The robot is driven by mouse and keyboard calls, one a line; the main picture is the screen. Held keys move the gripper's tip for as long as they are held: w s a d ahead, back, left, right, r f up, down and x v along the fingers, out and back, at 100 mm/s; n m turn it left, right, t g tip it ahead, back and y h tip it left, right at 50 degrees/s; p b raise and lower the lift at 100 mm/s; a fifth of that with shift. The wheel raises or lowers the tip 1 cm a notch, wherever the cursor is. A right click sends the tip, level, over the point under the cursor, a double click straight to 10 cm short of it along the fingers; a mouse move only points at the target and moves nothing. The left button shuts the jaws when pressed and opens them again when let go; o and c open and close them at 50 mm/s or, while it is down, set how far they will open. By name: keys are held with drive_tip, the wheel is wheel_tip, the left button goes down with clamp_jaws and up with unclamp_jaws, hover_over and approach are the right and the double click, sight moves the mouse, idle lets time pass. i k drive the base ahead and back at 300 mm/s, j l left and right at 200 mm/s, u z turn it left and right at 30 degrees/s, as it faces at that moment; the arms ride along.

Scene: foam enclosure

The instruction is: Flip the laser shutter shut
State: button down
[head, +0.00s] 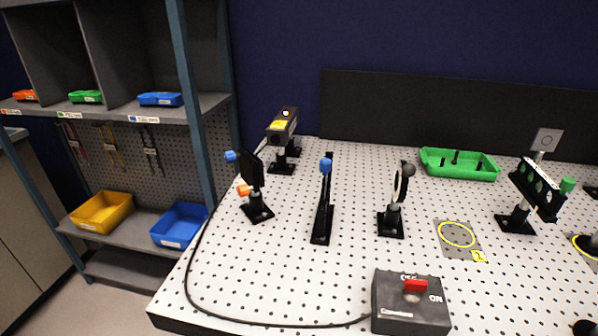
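A laser head (283,122) with a yellow label stands on a post at the back left of the white perforated table. In front of it is a black mount (253,188) with a blue knob and an orange knob. To its right stands a narrow black upright (322,205) with a blue ball knob near its top, on a long base. It looks like a shutter with a lever, but I cannot tell for sure which of these two is the shutter, or whether it is open. My gripper is not in view.
A round optic (397,198) on a post stands right of the uprights. A control box (410,312) with a red switch sits at the front, its black cable curving left. A green tray (430,166) and a multi-hole holder (533,192) are farther right. Shelves (120,108) stand left.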

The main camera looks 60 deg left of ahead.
sight(325, 163)
drive_tip(key=j+u, duration=0.15)
drive_tip(key=u, duration=1.95)
